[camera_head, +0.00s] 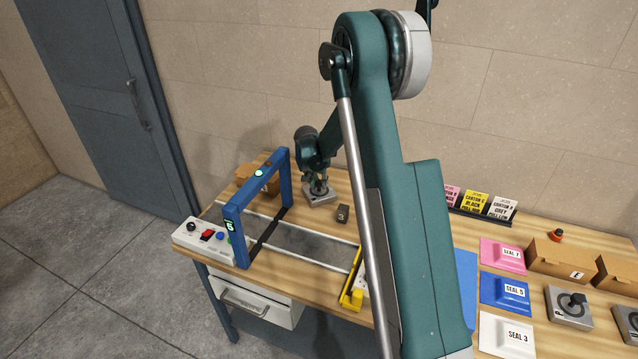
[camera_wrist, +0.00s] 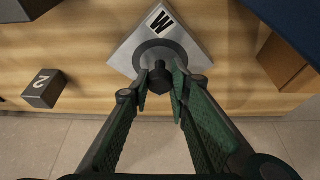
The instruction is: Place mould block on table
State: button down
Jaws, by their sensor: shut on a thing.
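A square grey metal mould block (camera_head: 320,197) with a dark round knob is at the back of the wooden table (camera_head: 400,228). My gripper (camera_head: 319,177) is over it, pointing down. In the wrist view the block's plate (camera_wrist: 133,57) bears a black letter that reads as W. My gripper's two fingers (camera_wrist: 160,82) are on either side of the knob (camera_wrist: 160,75) and shut on it. The block is at or very near the table top; I cannot tell whether it touches.
A small dark block (camera_head: 342,213) marked 2 (camera_wrist: 42,88) lies close by. A blue frame (camera_head: 240,224) and rails stand in front, with a control box (camera_head: 200,240) at left. A cardboard box (camera_head: 250,176) is behind. More knobbed blocks (camera_head: 562,312) and seal packets (camera_head: 505,294) are at right.

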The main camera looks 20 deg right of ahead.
jog(key=c, duration=2.2)
grip_release()
jog(key=shift+o, duration=0.2)
jog(key=shift+r, duration=0.15)
jog(key=v, duration=1.2)
